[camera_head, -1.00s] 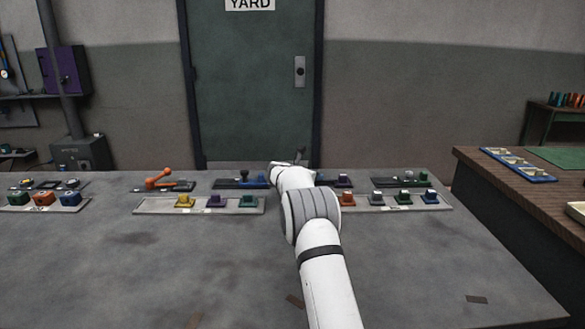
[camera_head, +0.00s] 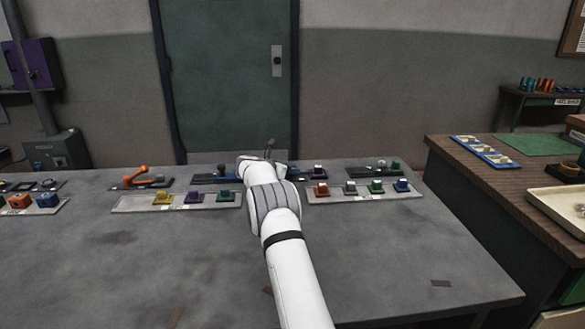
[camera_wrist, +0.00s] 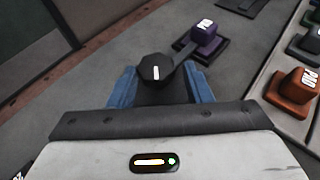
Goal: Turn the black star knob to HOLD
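A black faceted knob (camera_wrist: 157,70) with a white pointer line shows in the middle of the wrist view. My gripper (camera_wrist: 160,82) has its two blue fingers on either side of this knob. The left finger is very near it; whether both fingers touch it is not clear. Any HOLD marking is hidden or too small to read.
A purple block (camera_wrist: 206,38) stands just beyond the knob; an orange labelled block (camera_wrist: 292,92) is to the right. In the head view, an orange lever (camera_head: 137,176) and another dark knob (camera_head: 205,167) stand left of my arm. The table's front is mostly clear.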

